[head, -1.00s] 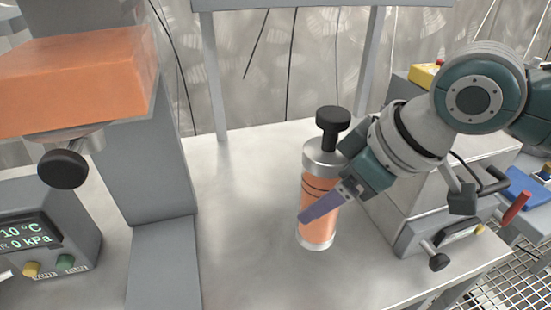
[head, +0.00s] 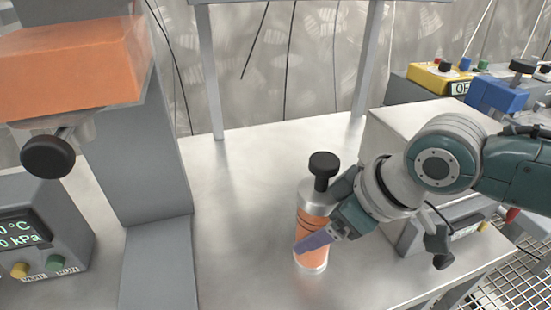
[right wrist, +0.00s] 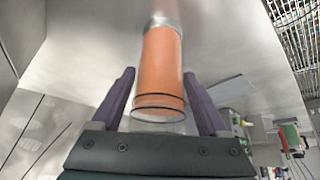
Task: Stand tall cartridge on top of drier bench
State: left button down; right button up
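The tall cartridge (head: 312,227) is an orange cylinder with dark bands, silver ends and a black knob on top. It is nearly upright over the pale steel top of the drier bench (head: 250,190). Whether its base touches the bench is hard to tell. My right gripper (head: 312,241) comes in from the right, with its purple fingers around the cartridge. In the right wrist view, the fingers (right wrist: 160,78) lie along both sides of the orange body (right wrist: 161,70), close in on it. My left gripper is out of view.
A grey control box with a lit display (head: 22,236) stands at the left, by a grey column (head: 145,170) carrying an orange block (head: 70,65). A pale box (head: 410,125) stands behind my right arm. Bare bench lies left of the cartridge.

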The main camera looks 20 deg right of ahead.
jog(key=o, duration=0.3)
jog(key=shift+r, duration=0.35)
jog(key=p+v, duration=0.4)
jog(key=v, duration=0.7)
jog(key=s+a+m, duration=0.1)
jog(key=s+a, duration=0.5)
jog(key=s, duration=0.2)
jog(key=s+d+m+g+h, duration=0.1)
jog(key=s+d+m+h, duration=0.2)
jog(key=s+d, duration=0.3)
jog(key=shift+s+f+m, duration=0.25)
jog(key=shift+s+m, duration=0.35)
jog(key=shift+s, duration=0.5)
